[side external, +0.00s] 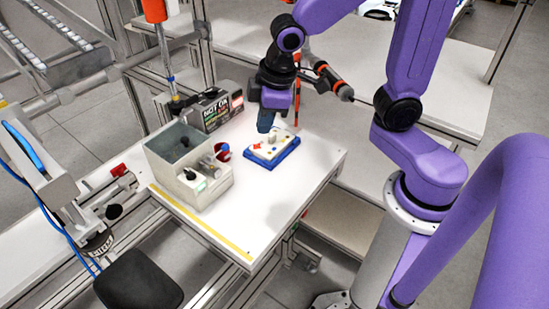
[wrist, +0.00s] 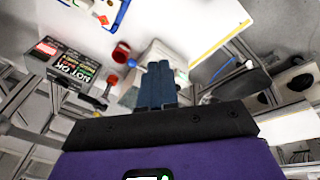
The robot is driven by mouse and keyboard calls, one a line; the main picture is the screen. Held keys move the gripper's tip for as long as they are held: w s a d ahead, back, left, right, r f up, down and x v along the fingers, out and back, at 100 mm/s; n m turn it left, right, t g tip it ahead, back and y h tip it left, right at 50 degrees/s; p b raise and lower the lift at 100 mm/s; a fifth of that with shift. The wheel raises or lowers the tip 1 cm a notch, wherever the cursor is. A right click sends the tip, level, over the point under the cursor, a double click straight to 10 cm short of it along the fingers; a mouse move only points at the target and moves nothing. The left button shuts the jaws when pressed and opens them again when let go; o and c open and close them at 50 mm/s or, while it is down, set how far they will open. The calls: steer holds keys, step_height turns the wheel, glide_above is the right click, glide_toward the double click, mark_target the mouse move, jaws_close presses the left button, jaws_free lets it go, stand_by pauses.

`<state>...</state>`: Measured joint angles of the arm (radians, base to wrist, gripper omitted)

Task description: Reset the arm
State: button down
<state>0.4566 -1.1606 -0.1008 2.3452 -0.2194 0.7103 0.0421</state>
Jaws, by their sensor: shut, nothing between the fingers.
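My gripper (side external: 265,128) points down over the white table, its blue-grey fingers shut and empty. In the side view it is just above and behind a white board with a blue edge (side external: 287,154). I cannot tell the exact gap between the fingertips and the board. In the wrist view the shut fingers (wrist: 158,67) stand side by side in the middle, and the blue-edged board (wrist: 121,14) shows at the top left.
A grey bin (side external: 172,163) with a smaller box of items stands left of the board. A black "NOT OK" box (side external: 211,108) stands behind. A red-and-black tool (side external: 331,80) hangs near my wrist. The table's front right is clear.

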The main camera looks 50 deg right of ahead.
steer(key=s+d+n+g, duration=0.1)
steer(key=s, duration=0.7)
steer(key=s+d+n+g, duration=0.1)
steer(key=s+d+n, duration=0.1)
steer(key=s, duration=0.7)
steer(key=shift+s+d+g, duration=0.25)
steer(key=shift+d+g, duration=0.05)
